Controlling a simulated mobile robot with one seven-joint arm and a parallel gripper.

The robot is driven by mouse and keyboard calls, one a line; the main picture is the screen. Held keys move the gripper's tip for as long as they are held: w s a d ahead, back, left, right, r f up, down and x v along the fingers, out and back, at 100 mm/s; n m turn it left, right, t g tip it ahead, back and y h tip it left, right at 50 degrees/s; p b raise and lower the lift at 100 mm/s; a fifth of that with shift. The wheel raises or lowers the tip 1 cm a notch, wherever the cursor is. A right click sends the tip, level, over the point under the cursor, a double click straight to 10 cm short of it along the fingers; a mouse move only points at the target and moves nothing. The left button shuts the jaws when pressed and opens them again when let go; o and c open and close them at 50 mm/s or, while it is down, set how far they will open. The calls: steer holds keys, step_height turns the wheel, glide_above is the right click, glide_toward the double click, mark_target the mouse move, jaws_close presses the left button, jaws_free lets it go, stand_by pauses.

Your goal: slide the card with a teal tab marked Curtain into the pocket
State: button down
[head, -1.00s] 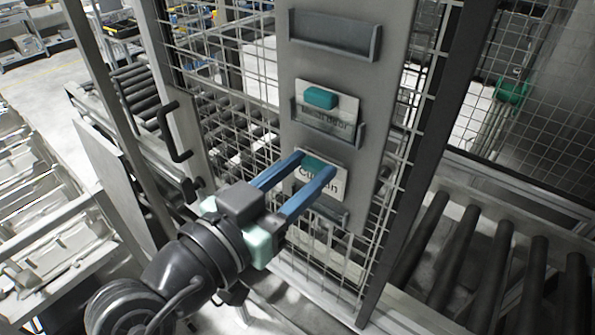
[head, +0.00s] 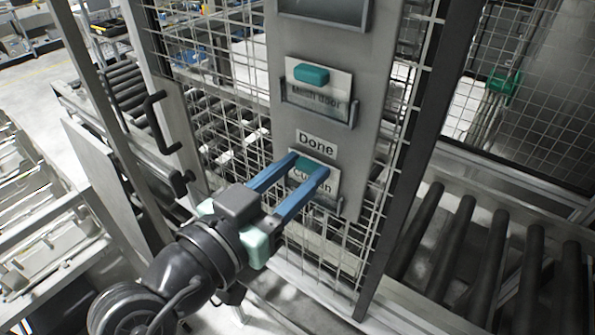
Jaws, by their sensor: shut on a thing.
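The white card (head: 330,184) with a teal tab (head: 303,163) reads "Cu…in", its middle letters hidden by a finger. My gripper (head: 309,164) is shut on the card's teal tab with two blue fingers. The card is upright, in front of the grey panel, just under the label "Done" (head: 316,143). The lowest grey pocket (head: 325,201) is at the card's bottom edge, partly hidden by my finger. The card's lower part appears to be at or inside this pocket; I cannot tell how deep.
Above, another card (head: 328,84) with a teal tab sits in the middle pocket (head: 320,112). An empty pocket (head: 325,12) is at the top. Wire mesh (head: 225,120) flanks the grey panel (head: 375,85). Rollers (head: 450,240) lie at right.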

steer(key=shift+b, duration=0.35)
steer(key=shift+f+b, duration=0.45)
steer(key=shift+b, duration=0.1)
steer(key=shift+f+b, duration=0.45)
steer(key=shift+b, duration=0.2)
stand_by(0.4)
stand_by(0.5)
steer(key=shift+c, duration=1.8)
jaws_free()
steer(key=shift+s, duration=0.1)
